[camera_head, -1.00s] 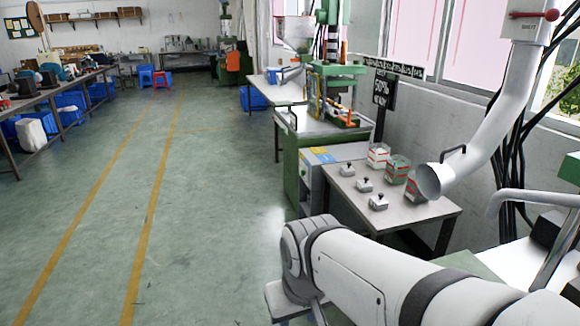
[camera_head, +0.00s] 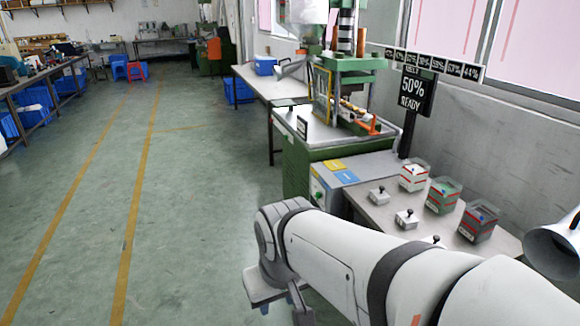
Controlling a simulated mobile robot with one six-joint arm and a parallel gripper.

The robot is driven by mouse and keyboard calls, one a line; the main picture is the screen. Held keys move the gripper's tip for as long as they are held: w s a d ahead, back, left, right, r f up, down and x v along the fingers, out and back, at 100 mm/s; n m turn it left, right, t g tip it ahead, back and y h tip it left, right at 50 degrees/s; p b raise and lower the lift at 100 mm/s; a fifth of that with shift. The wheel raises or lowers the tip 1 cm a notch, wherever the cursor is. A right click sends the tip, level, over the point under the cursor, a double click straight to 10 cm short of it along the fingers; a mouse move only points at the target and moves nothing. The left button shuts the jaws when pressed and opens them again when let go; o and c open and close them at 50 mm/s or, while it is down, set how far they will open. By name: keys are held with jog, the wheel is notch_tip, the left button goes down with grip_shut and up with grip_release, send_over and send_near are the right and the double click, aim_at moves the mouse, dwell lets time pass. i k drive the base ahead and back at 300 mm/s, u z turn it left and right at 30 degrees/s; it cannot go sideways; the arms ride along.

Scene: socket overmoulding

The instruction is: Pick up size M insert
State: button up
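Small coloured items show in the bins. No size marking is legible, so I cannot tell which thing is the size M insert.
A green press (camera_head: 345,95) stands beyond the table, with a sign (camera_head: 412,92) reading 50% READY. A white duct mouth (camera_head: 560,245) hangs at the right edge. The green floor (camera_head: 190,230) at left is clear, with yellow lines.

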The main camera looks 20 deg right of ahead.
aim_at(379, 197)
jog(key=i, duration=1.5)
jog(key=z, duration=2.45)
jog(key=i, duration=1)
jog(key=z, duration=0.05)
